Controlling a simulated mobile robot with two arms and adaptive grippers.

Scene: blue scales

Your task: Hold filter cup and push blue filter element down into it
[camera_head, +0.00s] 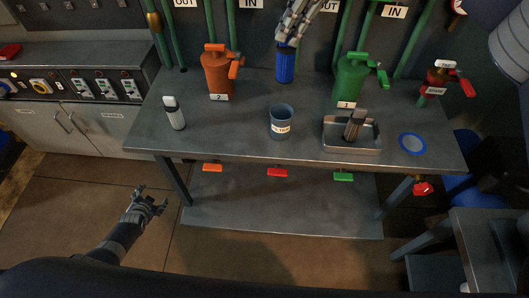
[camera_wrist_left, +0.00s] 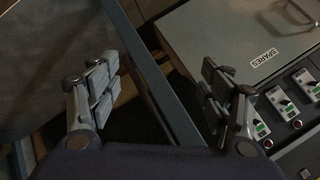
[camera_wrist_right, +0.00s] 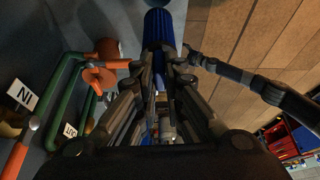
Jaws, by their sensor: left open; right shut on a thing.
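The filter cup (camera_head: 282,124), blue-grey with a white label, stands upright on the bench in the middle. My right gripper (camera_head: 286,45) is shut on the blue filter element (camera_head: 285,68), a ribbed blue cylinder, and holds it upright above and behind the cup, apart from it. In the right wrist view the element (camera_wrist_right: 159,28) sticks out past the fingertips. The inside of the cup is mostly hidden. My left gripper (camera_head: 153,201) is open and empty, low in front of the bench at the left. In the left wrist view its fingers (camera_wrist_left: 160,98) are spread.
On the bench (camera_head: 230,141) stand an orange housing (camera_head: 217,76), a green housing (camera_head: 349,80), a small bottle (camera_head: 174,113), a metal tray (camera_head: 350,148) with a grey part in it, a blue ring (camera_head: 412,143) and a red valve piece (camera_head: 438,84). Bench space around the cup is clear.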

